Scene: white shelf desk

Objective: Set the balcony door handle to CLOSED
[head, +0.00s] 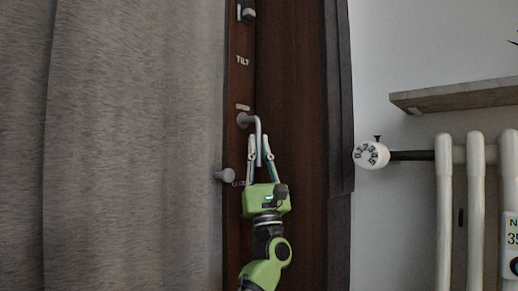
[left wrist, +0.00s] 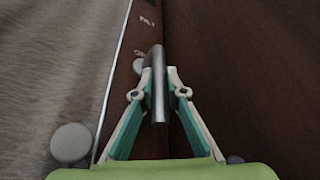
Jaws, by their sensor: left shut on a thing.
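The grey balcony door handle (head: 257,128) is on the dark brown door frame, its lever hanging downward from a round pivot. The word TILT is on the frame above it, and a partly covered label is below by a grey knob. My left gripper (head: 260,150) reaches up from below and is shut on the lower part of the lever. In the left wrist view the lever (left wrist: 158,85) stands between the two fingertips of my left gripper (left wrist: 159,88). My right gripper is in neither view.
A grey curtain (head: 120,150) fills the left side, close to the handle. A grey knob (head: 225,175) juts out left of my gripper. A white radiator (head: 474,210) with a dial valve (head: 371,155) and a wooden shelf (head: 455,96) are at the right.

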